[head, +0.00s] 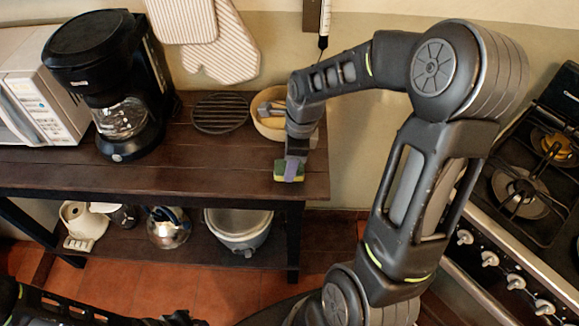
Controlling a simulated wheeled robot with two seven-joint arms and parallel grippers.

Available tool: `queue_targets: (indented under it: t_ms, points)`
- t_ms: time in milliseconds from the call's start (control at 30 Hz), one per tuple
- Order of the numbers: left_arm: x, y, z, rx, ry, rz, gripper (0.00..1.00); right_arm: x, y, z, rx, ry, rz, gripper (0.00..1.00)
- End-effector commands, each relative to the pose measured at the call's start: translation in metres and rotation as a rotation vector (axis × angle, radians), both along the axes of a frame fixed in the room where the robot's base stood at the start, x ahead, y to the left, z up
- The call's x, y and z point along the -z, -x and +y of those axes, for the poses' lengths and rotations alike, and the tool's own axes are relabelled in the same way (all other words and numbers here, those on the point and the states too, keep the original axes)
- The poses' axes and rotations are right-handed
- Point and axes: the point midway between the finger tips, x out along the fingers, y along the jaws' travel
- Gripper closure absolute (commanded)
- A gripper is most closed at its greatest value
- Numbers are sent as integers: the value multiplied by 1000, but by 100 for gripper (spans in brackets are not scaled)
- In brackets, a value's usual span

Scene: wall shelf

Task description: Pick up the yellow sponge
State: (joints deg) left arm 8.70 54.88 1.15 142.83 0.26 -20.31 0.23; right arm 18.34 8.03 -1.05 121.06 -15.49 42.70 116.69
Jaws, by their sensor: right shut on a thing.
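The yellow sponge (280,176) has a green layer and is at the front right part of the dark wooden shelf top (190,165). My right gripper (291,172) reaches down over the sponge and is shut on it. The gripper hides part of the sponge. I cannot tell whether the sponge touches the wood. My left arm shows at the bottom left, and its gripper cannot be made out.
A black coffee maker (90,60) and a white microwave (35,90) stand at the left. A round black rack (220,113) and a bowl (265,126) lie behind the sponge. A stove (520,190) is at the right. The lower shelf holds a kettle (168,232) and a pot (238,245).

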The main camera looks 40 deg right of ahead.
Motion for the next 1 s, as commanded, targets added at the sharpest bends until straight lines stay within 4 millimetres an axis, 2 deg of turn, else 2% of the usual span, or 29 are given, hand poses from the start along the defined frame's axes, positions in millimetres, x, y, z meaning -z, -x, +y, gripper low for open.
queue_targets:
  t_ms: [167, 267, 600, 700, 1000]
  points:
    - [1, 0, 0, 0, 0, 0, 72, -7, -1, 0, 0, 1, -1, 94]
    - [3, 0, 0, 0, 1, -1, 72, -19, -1, 0, 0, 2, -4, 94]
    - [8, -1, -1, 1, 3, -3, 72, -83, -1, 0, 1, 1, -5, 94]
    - [9, -1, -1, 1, 2, -4, 72, -94, -1, 0, 0, 0, -2, 94]
    - [9, -1, -1, 1, 2, -4, 72, -100, 0, 0, 0, 0, 0, 94]
